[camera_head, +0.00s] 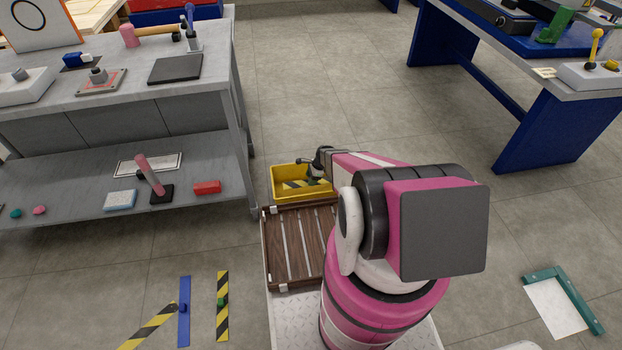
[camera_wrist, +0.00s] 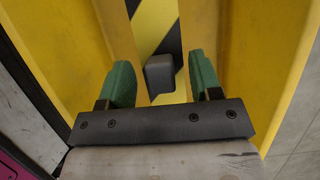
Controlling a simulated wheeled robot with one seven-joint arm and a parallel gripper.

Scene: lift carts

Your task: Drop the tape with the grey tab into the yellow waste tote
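The yellow waste tote (camera_head: 287,172) stands at the far end of the slatted wooden deck. The black-and-yellow tape (camera_head: 296,185) is inside the tote; it also fills the middle of the wrist view (camera_wrist: 154,30). Its grey tab (camera_wrist: 159,75) stands between my fingertips. My gripper (camera_head: 318,172) is over the tote. In the wrist view (camera_wrist: 158,85) its green fingers are apart, with a gap on each side of the tab, so it is open. Whether the tape lies flat on the tote's floor is hard to tell.
A brown slatted deck (camera_head: 297,243) lies before the tote. On the floor at left are a blue strip (camera_head: 184,330), a striped strip with green tab (camera_head: 222,332) and a diagonal striped strip (camera_head: 150,330). A grey workbench (camera_head: 120,95) is left; the middle floor is clear.

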